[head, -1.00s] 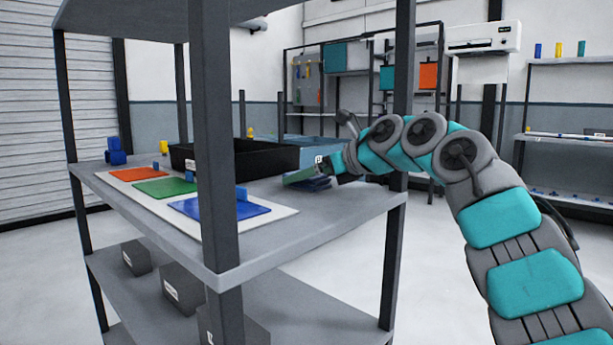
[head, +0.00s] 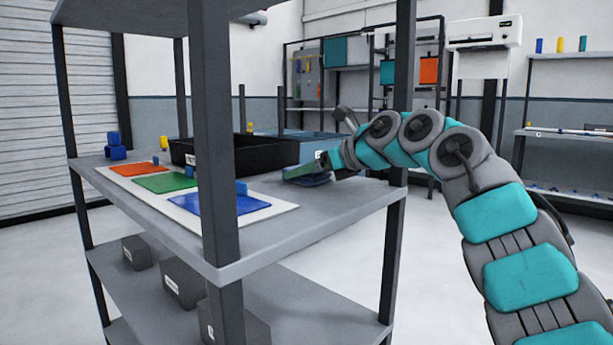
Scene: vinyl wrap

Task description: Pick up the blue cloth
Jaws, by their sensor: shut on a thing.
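The blue cloth (head: 312,181) is a small dark blue folded pad on the grey shelf top, right of the black tray. My gripper (head: 303,172) reaches in from the right, low over the shelf, with its green fingers at the cloth. It is shut on the cloth. The cloth's underside is hidden, so I cannot tell whether it is clear of the shelf.
A black tray (head: 262,158) stands just left of my gripper. A white board (head: 284,206) with orange, green and blue panels lies in front. Dark posts (head: 221,130) frame the shelf (head: 340,205). Grey boxes (head: 182,283) sit on the lower shelf. The shelf's right front is bare.

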